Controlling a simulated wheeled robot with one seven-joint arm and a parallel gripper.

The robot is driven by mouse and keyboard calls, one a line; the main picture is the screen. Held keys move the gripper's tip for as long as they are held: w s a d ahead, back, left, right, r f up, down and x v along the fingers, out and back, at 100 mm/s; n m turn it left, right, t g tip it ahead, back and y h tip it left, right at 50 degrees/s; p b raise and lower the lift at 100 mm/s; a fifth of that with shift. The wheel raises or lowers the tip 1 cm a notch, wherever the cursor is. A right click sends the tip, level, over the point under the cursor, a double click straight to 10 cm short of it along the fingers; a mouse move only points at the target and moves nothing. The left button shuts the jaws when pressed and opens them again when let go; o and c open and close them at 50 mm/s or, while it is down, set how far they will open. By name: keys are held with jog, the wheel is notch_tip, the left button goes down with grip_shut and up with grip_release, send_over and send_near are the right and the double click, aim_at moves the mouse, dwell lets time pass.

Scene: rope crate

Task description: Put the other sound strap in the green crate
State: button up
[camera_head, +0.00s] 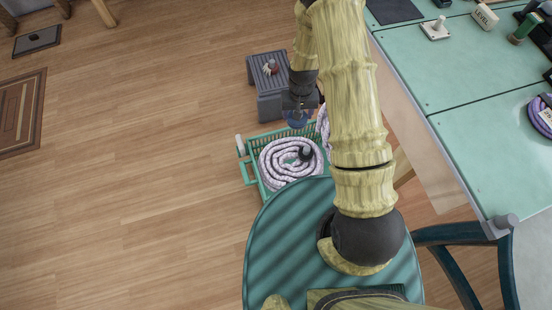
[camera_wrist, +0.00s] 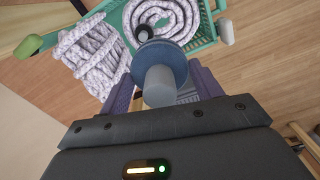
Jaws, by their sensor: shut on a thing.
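The green crate (camera_head: 249,174) stands on the floor; its rim (camera_wrist: 205,38) also shows in the wrist view. A whitish-mauve coiled strap (camera_head: 275,162) lies flat inside, with a black knob (camera_head: 306,153) on it. A second pale strap, laid in zigzag folds (camera_wrist: 88,55), shows left of the coil in the wrist view; my arm mostly hides it in the head view. My gripper (camera_head: 299,108) is above the crate's far part, shut on a blue disc-shaped knob with a grey post (camera_wrist: 160,85). I cannot tell whether this knob joins the folded strap.
A grey slatted stand (camera_head: 268,100) with a small red and white object stands just beyond the crate. A green table (camera_head: 450,70) at the right bears a tagged purple coil (camera_head: 537,118) and several small items.

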jog(key=b, duration=2.6)
send_over(277, 164)
notch_tip(277, 164, down, 28)
jog(key=shift+r, duration=0.15)
jog(key=shift+a+r+n+p, duration=0.1)
jog(key=shift+n+p, duration=0.2)
jog(key=shift+p, duration=0.25)
jog(key=shift+f+b, duration=1.75)
jog(key=shift+f, duration=1.35)
jog(key=shift+f, duration=0.45)
jog(key=o, duration=1.3)
jog(key=shift+c, duration=0.2)
notch_tip(277, 164, up, 17)
jog(key=p, duration=0.6)
jog(key=shift+r, duration=0.2)
